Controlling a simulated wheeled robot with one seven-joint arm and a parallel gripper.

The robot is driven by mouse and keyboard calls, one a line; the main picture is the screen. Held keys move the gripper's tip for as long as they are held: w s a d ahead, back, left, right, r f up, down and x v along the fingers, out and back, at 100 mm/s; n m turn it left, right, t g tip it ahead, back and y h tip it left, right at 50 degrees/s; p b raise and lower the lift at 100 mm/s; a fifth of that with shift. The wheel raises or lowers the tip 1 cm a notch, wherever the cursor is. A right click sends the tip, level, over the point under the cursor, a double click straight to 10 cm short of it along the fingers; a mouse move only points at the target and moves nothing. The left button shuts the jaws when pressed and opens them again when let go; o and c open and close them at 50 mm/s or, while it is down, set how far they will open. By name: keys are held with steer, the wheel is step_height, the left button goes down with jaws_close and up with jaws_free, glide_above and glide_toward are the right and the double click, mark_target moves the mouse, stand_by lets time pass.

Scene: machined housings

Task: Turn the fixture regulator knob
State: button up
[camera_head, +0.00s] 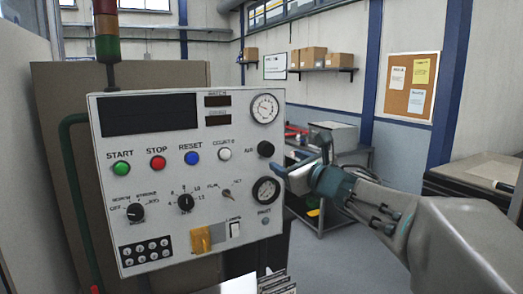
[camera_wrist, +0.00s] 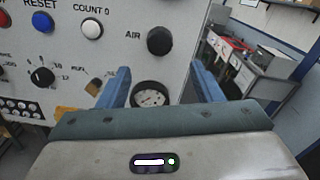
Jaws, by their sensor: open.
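A grey control panel (camera_head: 200,215) faces me, with several knobs and buttons. A round black knob (camera_head: 265,149) labelled AIR sits on its right side, between an upper gauge (camera_head: 264,108) and a lower gauge (camera_head: 266,190). In the wrist view the AIR knob (camera_wrist: 159,41) is whole and lies ahead of the fingertips, a little above the gap between them. My gripper (camera_head: 299,158) is just right of the knob in the head view. In the wrist view its two blue fingers (camera_wrist: 160,72) are spread apart, with nothing between them and apart from the knob.
Other panel controls include a selector dial (camera_head: 186,202), a mode dial (camera_head: 135,212), a small toggle (camera_head: 227,193) and a yellow padlock-like piece (camera_head: 201,241). A signal tower (camera_head: 106,30) stands above the panel. A grey cart (camera_head: 325,215) stands behind my gripper.

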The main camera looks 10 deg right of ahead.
mark_target(269, 151)
steer(key=p+x, duration=0.2)
steer(key=x, duration=0.7)
steer(key=shift+w+p, duration=0.15)
steer(key=shift+p, duration=0.2)
steer(key=c, duration=1)
